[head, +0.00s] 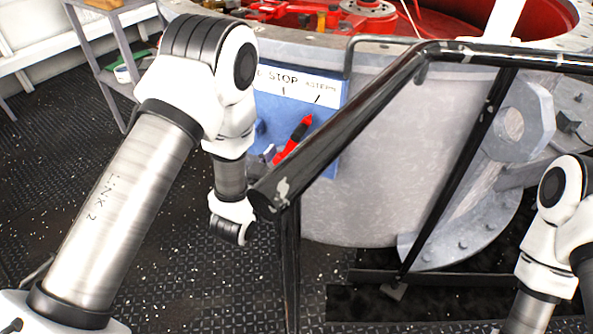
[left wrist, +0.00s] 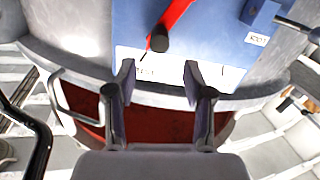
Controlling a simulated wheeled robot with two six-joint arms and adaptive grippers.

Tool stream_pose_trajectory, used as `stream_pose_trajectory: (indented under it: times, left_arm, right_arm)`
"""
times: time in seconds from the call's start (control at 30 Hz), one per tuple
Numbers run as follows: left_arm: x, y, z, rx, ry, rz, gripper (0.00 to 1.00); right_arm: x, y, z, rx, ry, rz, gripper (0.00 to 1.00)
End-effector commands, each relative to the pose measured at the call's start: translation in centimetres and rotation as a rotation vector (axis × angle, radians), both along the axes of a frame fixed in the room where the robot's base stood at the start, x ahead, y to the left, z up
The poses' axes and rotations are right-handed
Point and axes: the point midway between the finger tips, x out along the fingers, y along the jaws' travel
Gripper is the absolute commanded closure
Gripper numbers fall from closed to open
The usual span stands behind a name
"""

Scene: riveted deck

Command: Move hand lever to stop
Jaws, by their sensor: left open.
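The hand lever (head: 295,137) is red with a dark end and slants up to the right on a blue panel (head: 327,158). A white label strip (head: 290,84) above it reads STOP, with ASTERN to its right; the lever leans toward the ASTERN side. In the left wrist view the scene is inverted, and the lever (left wrist: 174,20) ends in a black knob. My left gripper (left wrist: 158,82) is open and empty, its fingertips over the label strip, apart from the knob. In the head view my left arm mostly hides it. My right gripper is out of view.
A black handrail (head: 345,125) crosses in front of the panel, close to my left wrist. A blue box (left wrist: 262,12) with a small label sits beside the lever. A large grey round housing (head: 375,185) carries the panel. A grey shelf (head: 115,75) stands at left.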

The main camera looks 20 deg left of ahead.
Motion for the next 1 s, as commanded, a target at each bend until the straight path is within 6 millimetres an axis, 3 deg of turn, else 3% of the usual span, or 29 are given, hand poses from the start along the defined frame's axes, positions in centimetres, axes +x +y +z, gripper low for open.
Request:
stream_pose_trajectory:
  times: [0.03,0.07,0.27,0.6,0.9,0.97,1.0]
  left_arm:
    - [0.2,-0.1,-1.6,0.002,-0.016,-0.004,0.47]
    - [0.3,-0.2,-1.5,0.003,-0.021,-0.004,0.47]
    - [1.6,-0.3,-0.8,0.003,-0.033,-0.004,0.47]
    - [7.5,-0.9,-0.9,0.003,-0.029,-0.004,0.47]
    - [8.2,-1.0,-0.8,0.003,-0.026,-0.003,0.47]
    - [8.2,-1.0,-0.8,0.003,-0.026,-0.003,0.65]
    - [8.2,-1.0,-0.8,0.003,-0.026,-0.003,0.79]
  right_arm:
    - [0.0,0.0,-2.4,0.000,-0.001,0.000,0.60]
    - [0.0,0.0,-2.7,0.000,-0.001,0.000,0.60]
    - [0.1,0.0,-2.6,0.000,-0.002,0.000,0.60]
    - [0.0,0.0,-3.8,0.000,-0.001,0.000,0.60]
    - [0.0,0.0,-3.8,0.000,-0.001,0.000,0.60]
    - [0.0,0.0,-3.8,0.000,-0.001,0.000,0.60]
    - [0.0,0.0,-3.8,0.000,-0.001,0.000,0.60]
